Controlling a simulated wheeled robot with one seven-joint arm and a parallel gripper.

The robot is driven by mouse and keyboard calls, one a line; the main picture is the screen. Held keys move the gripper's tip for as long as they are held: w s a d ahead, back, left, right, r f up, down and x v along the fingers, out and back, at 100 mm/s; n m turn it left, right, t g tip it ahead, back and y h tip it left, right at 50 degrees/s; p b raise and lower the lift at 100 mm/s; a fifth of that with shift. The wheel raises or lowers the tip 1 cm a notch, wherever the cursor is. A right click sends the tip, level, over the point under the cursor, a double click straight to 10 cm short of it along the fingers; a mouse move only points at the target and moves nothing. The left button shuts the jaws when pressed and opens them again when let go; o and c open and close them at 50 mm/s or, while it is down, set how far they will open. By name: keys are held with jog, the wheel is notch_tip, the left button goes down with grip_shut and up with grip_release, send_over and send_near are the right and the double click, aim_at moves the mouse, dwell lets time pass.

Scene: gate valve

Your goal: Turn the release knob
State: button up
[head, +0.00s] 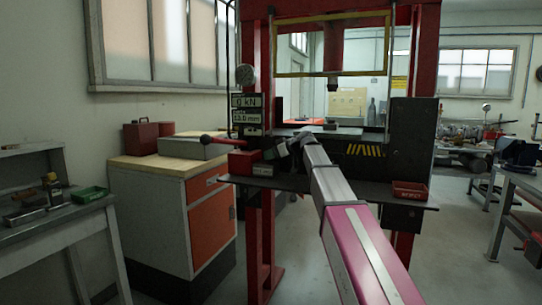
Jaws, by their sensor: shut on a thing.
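The red press frame (261,80) stands ahead in the head view. My arm comes in from the lower right and ends at my gripper (280,149), a dark shape just right of the pump unit. My gripper is shut on what appears to be the release knob. The knob is small, dark and mostly hidden by the gripper, so its angle cannot be told.
A display (246,108) above the pump reads 0 kN and 13.0 mm. A red tray (410,190) lies at the bed's right end. A cabinet (165,200) and a grey bench (55,225) stand left. Another bench (515,190) is at right. Floor between is open.

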jog(key=shift+w+n+g+y, duration=0.15)
jog(key=shift+n+g+y, duration=0.25)
jog(key=shift+n+g, duration=0.95)
jog(key=o, duration=0.9)
jog(key=shift+o, duration=0.2)
jog(key=v, duration=1.1)
jog(key=shift+f, duration=0.1)
